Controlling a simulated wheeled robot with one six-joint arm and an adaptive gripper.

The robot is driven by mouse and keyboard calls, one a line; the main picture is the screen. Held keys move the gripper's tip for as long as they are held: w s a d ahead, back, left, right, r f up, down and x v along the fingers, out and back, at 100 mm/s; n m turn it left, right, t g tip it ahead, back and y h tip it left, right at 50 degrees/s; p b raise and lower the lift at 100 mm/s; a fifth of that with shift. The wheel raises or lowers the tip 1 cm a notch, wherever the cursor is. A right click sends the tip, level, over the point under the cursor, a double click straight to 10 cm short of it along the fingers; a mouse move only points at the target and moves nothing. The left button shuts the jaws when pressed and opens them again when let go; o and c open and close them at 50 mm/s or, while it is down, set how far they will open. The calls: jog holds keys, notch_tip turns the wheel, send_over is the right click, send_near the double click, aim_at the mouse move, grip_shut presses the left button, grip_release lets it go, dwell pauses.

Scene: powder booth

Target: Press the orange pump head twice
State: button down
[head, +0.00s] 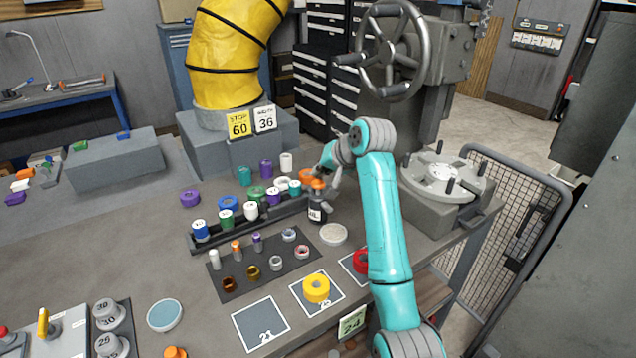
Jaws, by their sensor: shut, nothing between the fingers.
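The orange pump head (317,184) sits on top of a dark bottle (317,212) with a white label. The bottle stands upright on the bench, at the right end of the black rack. My gripper (325,175) is shut and empty, pointing down right at the pump head. It overlaps the pump head in the head view and partly hides it. I cannot tell whether the fingers touch it or how far it is pressed down.
The long black rack (205,243) with several capped bottles lies to the left. A pale round dish (333,234) is close in front of the bottle. A yellow roll (316,288) and a red roll (361,261) lie nearer. A handwheel machine (397,50) stands behind.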

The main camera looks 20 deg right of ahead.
aim_at(320, 183)
jog(key=shift+f, duration=0.2)
jog(key=shift+f, duration=0.25)
jog(key=shift+f, duration=1)
dwell(1.5)
jog(key=shift+r, duration=1.45)
jog(key=shift+r, duration=0.1)
jog(key=shift+r, duration=2.4)
